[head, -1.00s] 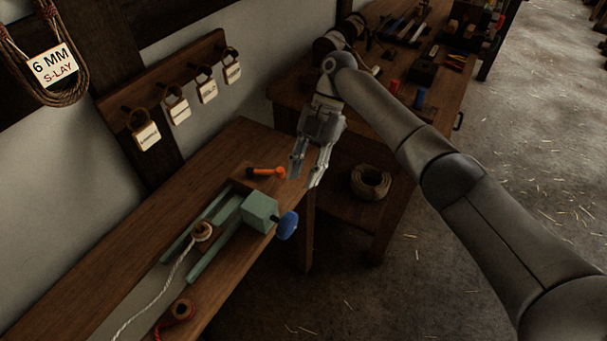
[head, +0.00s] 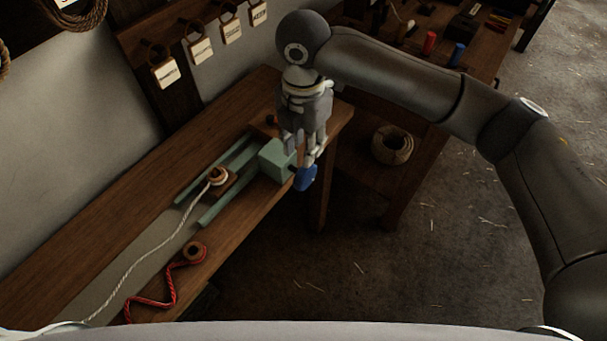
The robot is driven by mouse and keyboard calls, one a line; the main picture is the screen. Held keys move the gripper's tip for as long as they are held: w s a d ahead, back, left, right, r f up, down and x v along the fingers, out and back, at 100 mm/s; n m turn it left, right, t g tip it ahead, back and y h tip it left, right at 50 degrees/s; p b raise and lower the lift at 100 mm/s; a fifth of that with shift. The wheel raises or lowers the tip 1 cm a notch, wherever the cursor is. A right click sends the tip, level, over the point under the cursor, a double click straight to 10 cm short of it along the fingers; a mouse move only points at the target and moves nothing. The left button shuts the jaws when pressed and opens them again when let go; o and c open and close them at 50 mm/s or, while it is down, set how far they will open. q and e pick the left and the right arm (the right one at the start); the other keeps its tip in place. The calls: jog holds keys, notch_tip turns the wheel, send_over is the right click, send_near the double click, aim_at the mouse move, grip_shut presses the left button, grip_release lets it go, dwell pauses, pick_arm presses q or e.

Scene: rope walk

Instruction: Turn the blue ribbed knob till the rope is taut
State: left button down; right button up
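The blue ribbed knob (head: 306,179) sticks out from the front end of a pale green block (head: 275,160) at the bench's right end. The block belongs to a green slide with two rails (head: 228,203). A white rope (head: 152,257) runs from a wooden bobbin (head: 217,176) on the slide down to the lower left in a loose curve. My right gripper (head: 301,156) points down just above the knob, its fingers apart; one is in front of the block and one close to the knob. I cannot tell whether it touches. My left gripper is not in view.
A red rope (head: 150,301) with a wooden reel (head: 194,251) lies on the bench (head: 98,220) near its front edge. Behind, a second table holds red and blue spools, with a rope coil (head: 392,145) on its lower shelf. Tagged rings hang on the wall.

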aim_at(304, 170)
notch_tip(304, 170, down, 11)
jog(key=shift+r+p, duration=0.15)
jog(key=shift+p, duration=0.2)
jog(key=shift+c, duration=0.4)
grip_shut()
jog(key=shift+r, duration=0.1)
